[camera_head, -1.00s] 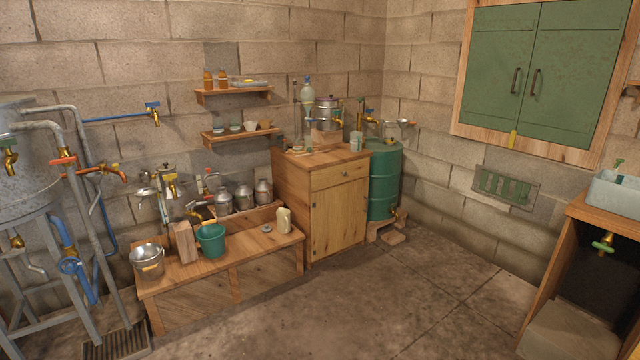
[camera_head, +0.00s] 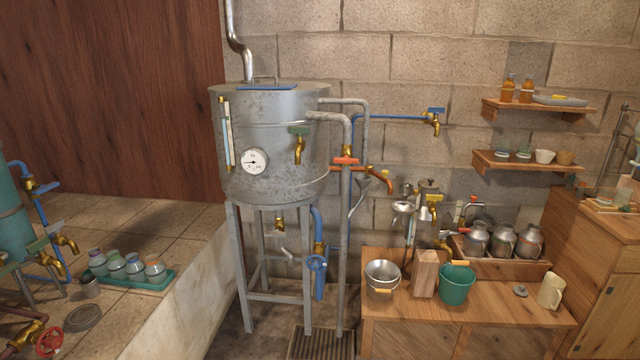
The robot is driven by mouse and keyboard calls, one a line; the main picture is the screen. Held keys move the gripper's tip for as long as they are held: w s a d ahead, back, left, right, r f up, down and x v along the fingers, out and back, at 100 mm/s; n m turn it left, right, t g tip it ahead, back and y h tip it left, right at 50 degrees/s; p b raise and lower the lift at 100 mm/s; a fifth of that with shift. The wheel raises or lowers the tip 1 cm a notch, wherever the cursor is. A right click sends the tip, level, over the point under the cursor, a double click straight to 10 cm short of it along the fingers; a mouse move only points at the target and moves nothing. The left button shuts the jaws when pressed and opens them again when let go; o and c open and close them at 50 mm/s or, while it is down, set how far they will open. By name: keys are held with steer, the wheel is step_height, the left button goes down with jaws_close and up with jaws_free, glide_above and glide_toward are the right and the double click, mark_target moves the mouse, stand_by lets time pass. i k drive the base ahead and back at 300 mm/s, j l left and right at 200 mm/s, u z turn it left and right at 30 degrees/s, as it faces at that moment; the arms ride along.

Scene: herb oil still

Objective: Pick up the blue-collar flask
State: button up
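Several small grey flasks stand in a row on a green tray (camera_head: 150,287) on the raised tiled floor at the lower left. Metal flasks (camera_head: 502,241) also stand in a wooden crate (camera_head: 505,267) on the low bench at right. My gripper is not in view.
A galvanised tank (camera_head: 275,150) on a metal stand is in the middle, with pipes and taps around it. A teal vessel (camera_head: 10,225) with taps stands at far left. The low bench (camera_head: 410,333) holds a green bucket (camera_head: 457,287) and a steel pail (camera_head: 382,275).

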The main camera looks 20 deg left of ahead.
mark_target(135, 268)
steer(key=i+j+u, duration=0.25)
steer(key=i+u, duration=0.2)
steer(key=i+j+u, duration=0.15)
steer(key=i+u, duration=0.2)
steer(key=u, duration=0.15)
steer(key=i+u, duration=0.45)
steer(key=i+l+u, duration=0.2)
steer(key=i+u, duration=0.15)
steer(key=u, duration=0.15)
steer(key=i+l, duration=0.1)
steer(key=l, duration=0.3)
steer(key=i+l+u, duration=0.15)
steer(key=i+l, duration=0.15)
steer(key=i, duration=0.3)
steer(key=i+l+u, duration=0.15)
steer(key=i+l, duration=0.25)
steer(key=i, duration=0.15)
